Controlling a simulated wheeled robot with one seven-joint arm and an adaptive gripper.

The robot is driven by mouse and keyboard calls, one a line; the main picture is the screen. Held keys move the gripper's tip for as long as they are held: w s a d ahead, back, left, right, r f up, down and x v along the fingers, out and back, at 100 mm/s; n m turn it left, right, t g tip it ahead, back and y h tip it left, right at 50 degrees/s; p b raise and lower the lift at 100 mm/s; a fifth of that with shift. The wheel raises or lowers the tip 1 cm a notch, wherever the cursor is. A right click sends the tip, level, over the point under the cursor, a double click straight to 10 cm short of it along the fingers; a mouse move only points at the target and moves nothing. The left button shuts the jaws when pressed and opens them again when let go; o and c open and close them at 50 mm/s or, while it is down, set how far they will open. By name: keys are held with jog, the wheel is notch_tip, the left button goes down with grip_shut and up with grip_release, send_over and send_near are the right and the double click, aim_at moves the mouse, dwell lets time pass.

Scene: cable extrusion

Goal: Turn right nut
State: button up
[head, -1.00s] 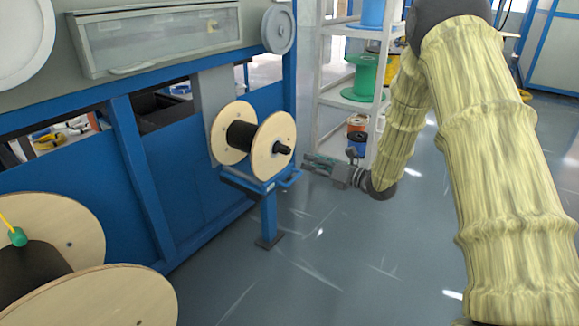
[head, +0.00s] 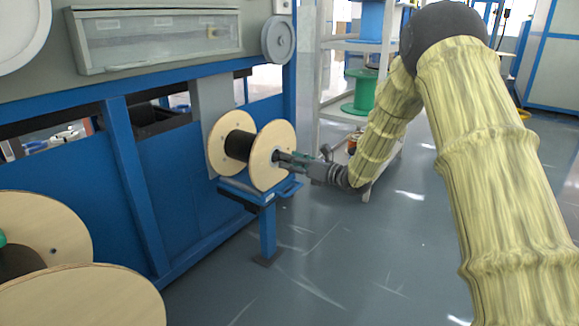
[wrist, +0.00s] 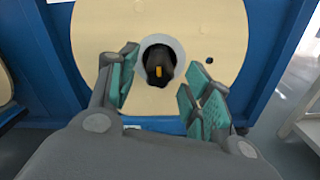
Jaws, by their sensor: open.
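The right nut (wrist: 160,66) is a dark knob with a small orange mark, at the centre of the spool's outer wooden flange in the wrist view. A pale ring surrounds it. The spool (head: 273,155) has two light wooden flanges and a black core, and it sits at the blue machine in the head view. My gripper (wrist: 156,88) is open, with its green-padded fingers on either side of the nut. In the head view my gripper (head: 287,158) points left at the flange centre and covers most of the nut. I cannot tell whether the pads touch it.
A blue stand (head: 266,225) is below the spool. A larger wooden spool (head: 85,297) lies at the lower left. A shelf with a green reel (head: 362,92) stands behind my arm. The floor (head: 370,270) in front is clear.

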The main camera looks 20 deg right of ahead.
jog(key=shift+x, duration=0.8)
